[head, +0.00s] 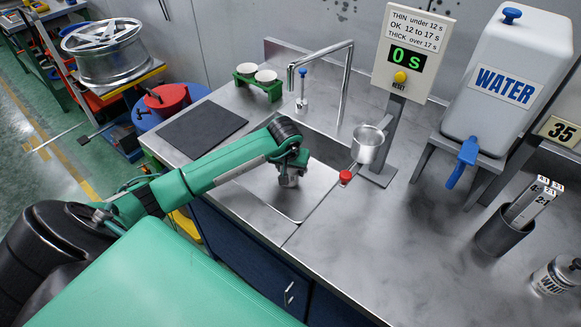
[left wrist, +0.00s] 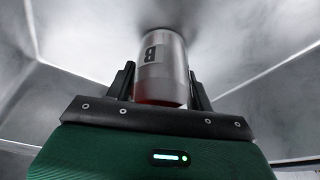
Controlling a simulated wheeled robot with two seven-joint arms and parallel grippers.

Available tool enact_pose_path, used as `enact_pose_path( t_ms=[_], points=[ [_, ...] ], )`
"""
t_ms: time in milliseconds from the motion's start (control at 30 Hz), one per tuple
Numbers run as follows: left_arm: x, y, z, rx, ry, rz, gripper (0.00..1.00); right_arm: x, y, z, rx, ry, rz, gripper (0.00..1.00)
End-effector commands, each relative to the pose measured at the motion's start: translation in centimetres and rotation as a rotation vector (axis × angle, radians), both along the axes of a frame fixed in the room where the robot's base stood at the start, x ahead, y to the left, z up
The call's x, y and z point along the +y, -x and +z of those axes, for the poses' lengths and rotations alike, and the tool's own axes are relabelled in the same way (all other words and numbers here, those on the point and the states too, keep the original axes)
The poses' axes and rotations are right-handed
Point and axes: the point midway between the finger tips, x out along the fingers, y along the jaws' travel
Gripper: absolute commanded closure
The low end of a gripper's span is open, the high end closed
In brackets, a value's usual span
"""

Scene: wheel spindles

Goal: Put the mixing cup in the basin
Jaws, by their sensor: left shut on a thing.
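My right gripper is not in view.
A tap (head: 345,75) arches over the basin's back edge. A metal cup (head: 368,143) on a stand with a 0 s display (head: 405,58) and a red knob (head: 345,177) are right of the basin. A dark mat (head: 203,128) lies left.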

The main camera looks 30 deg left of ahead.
Motion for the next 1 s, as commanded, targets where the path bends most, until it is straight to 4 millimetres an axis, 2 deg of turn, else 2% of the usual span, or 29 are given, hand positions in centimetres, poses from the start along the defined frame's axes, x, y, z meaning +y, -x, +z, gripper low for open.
enact_pose_path(
  t_ms=[233,267,333,367,633,767,1000],
  points=[
    [0.0,0.0,-0.4,-0.001,0.000,0.000,0.72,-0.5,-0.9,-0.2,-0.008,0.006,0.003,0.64],
    [0.0,0.0,-0.3,0.000,0.000,0.000,0.41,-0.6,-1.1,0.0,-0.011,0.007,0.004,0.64],
    [0.0,0.0,-0.3,0.000,0.000,0.000,0.27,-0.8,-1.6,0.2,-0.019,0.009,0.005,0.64],
    [0.0,0.0,-0.3,0.000,0.000,0.000,0.25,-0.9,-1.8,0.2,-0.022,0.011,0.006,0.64],
    [0.0,0.0,-0.2,0.000,0.001,0.000,0.25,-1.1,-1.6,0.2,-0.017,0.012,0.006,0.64],
    [0.0,0.1,0.5,-0.002,-0.001,0.000,0.25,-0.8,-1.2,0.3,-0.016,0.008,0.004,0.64],
    [-0.4,1.3,5.0,-0.006,-0.002,-0.002,0.25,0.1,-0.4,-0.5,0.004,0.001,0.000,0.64]
  ],
)
